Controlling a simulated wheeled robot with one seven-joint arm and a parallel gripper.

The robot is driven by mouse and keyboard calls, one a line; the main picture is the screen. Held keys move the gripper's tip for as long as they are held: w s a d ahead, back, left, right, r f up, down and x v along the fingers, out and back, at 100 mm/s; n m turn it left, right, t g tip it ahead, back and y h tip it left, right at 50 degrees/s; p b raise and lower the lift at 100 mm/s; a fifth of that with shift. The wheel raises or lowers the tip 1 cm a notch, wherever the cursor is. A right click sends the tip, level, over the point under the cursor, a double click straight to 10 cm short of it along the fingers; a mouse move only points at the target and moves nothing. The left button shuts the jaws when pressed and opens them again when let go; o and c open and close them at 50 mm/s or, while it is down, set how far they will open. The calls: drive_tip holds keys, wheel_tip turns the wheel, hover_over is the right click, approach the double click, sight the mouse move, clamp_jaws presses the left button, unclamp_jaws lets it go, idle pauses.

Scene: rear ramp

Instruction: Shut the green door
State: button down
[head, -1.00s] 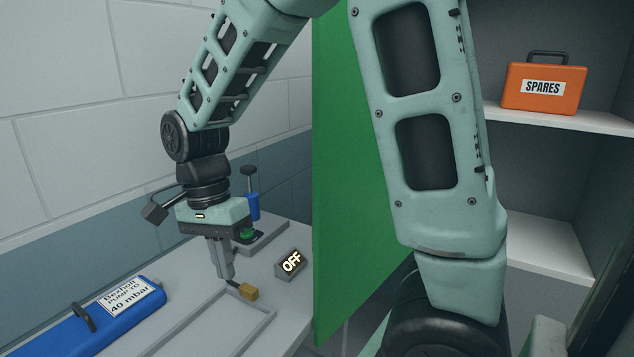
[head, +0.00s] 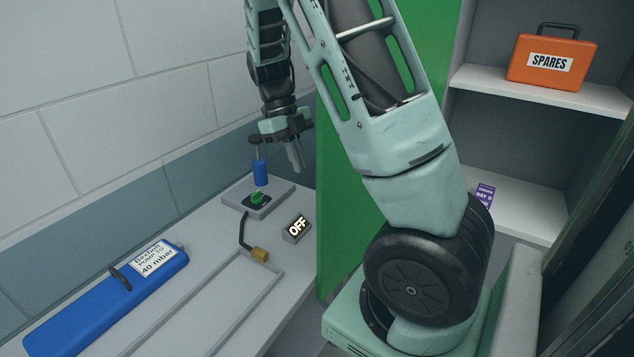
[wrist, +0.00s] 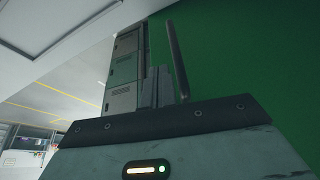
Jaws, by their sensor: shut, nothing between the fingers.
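The green door (head: 338,215) stands open at the left side of the shelved cabinet, partly hidden behind my arm. In the wrist view the green surface (wrist: 250,60) fills the right side, with a slim dark upright bar (wrist: 177,62) in front of it. My gripper (head: 297,168) is shut and empty, pointing down just left of the door, above the bench. Its closed fingers also show in the wrist view (wrist: 155,88), left of the dark bar. I cannot tell whether they touch the door.
The cabinet shelves hold an orange SPARES case (head: 550,58) and a purple box (head: 484,196). A wall lies left.

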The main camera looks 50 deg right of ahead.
sight(317, 187)
drive_tip(key=shift+s+a+f+p, duration=0.2)
drive_tip(key=shift+s+f+p, duration=0.55)
drive_tip(key=shift+s+f, duration=0.6)
drive_tip(key=shift+s+a+f+p, duration=0.2)
drive_tip(key=shift+s+f+p, duration=0.7)
drive_tip(key=shift+s, duration=0.7)
drive_tip(key=shift+f, duration=0.15)
